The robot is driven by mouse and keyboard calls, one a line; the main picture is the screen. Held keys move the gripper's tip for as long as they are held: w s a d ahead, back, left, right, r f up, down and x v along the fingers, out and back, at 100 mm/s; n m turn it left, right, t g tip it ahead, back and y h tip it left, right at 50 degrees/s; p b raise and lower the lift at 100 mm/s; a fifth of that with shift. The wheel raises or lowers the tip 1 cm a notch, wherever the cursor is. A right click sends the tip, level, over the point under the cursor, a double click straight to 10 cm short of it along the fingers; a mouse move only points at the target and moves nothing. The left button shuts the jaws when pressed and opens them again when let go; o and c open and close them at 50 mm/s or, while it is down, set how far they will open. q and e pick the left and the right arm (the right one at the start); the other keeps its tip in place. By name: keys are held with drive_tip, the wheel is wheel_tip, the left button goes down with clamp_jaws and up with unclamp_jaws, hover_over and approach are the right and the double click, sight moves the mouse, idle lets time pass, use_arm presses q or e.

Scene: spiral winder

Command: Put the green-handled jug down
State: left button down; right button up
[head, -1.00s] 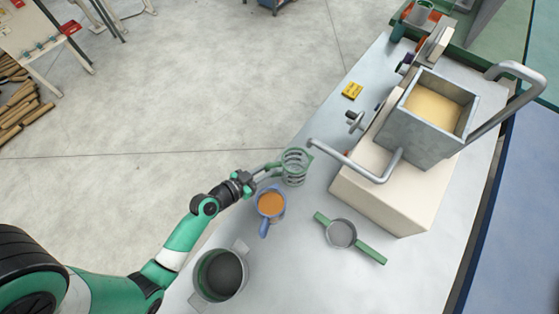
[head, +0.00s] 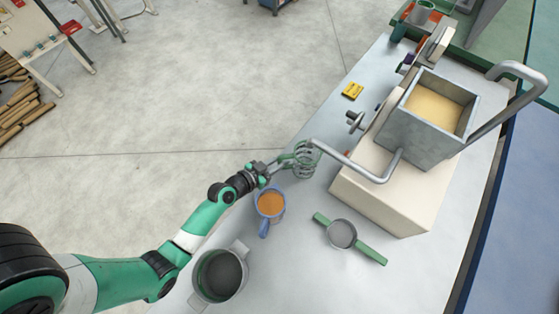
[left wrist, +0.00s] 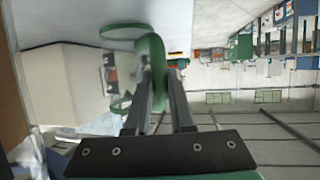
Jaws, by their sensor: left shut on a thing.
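The clear jug with a green handle (head: 306,160) is at the left edge of the grey table, beside the free end of the machine's crank handle in the head view. It looks tilted. I cannot tell whether its base touches the table. My left gripper (head: 270,171) is on the jug's left side, shut on its handle. In the left wrist view the two fingers (left wrist: 160,92) close around the green handle (left wrist: 153,62). The jug's clear body is hard to make out there. My right gripper is in neither view.
A blue jug with orange contents (head: 270,203) stands just below the gripper. A grey pot (head: 222,272) stands nearer, and a sieve with green handles (head: 341,234) lies to the right. The cream machine (head: 385,195) with its grey hopper fills the right. A yellow block (head: 352,91) lies farther back.

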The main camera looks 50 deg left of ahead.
use_arm(q)
drive_tip(key=c, duration=0.8)
unclamp_jaws()
drive_tip(key=shift+r+p, duration=0.15)
drive_tip(key=shift+p, duration=0.15)
drive_tip(key=v, duration=1.2)
drive_tip(key=shift+s+p, duration=0.1)
drive_tip(key=shift+p, duration=0.25)
